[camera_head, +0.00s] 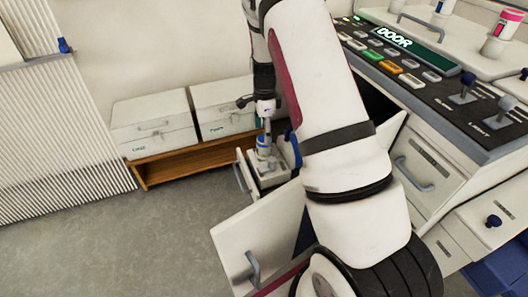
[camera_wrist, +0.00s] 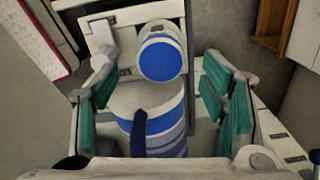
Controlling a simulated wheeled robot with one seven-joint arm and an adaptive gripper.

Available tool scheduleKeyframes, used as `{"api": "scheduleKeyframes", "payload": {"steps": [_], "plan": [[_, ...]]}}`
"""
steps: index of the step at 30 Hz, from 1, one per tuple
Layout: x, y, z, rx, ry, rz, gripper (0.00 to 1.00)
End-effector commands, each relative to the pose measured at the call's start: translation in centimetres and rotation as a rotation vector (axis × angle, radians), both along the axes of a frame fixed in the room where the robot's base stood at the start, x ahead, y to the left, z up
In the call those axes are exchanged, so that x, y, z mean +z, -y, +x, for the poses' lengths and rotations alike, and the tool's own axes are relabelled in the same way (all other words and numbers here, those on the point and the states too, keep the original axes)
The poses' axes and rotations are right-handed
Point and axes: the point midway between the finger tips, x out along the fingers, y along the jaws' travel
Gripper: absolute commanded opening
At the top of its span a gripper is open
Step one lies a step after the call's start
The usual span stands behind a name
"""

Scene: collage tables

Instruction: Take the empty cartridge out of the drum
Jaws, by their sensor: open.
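A white cylinder with a blue band (camera_head: 264,153), seemingly the cartridge, stands in a pulled-out pale holder (camera_head: 270,181) that may be the drum. My gripper (camera_head: 265,110) is just above it, pointing down. In the wrist view, my gripper (camera_wrist: 160,98) is open, with green pads to the left and right of the striped blue-and-white cylinder (camera_wrist: 165,125). A dark blue tab (camera_wrist: 138,132) crosses its near part. A round blue cap with a white rim (camera_wrist: 160,57) lies just beyond. Whether the pads touch anything is unclear. My arm hides part of the holder.
A white machine door (camera_head: 250,232) hangs open in front of the holder. A control panel with a lit DOOR sign (camera_head: 393,38) is at upper right. White boxes (camera_head: 155,125) sit on a wooden shelf (camera_head: 190,156) behind. Floor at left is clear.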

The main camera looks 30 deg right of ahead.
Motion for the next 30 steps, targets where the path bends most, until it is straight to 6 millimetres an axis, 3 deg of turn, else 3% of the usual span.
{"api": "scheduleKeyframes", "payload": {"steps": [9,17,20,26,30], "plan": [[-4.4,0.0,0.0,0.0,-0.003,0.001,0.66],[-4.7,0.0,0.1,0.001,0.0,0.0,0.66],[-4.7,0.0,0.1,0.001,0.0,0.0,0.48],[-4.7,0.0,0.1,0.001,0.0,0.0,0.03],[-4.7,0.0,0.1,0.001,0.0,0.0,0.0]]}}
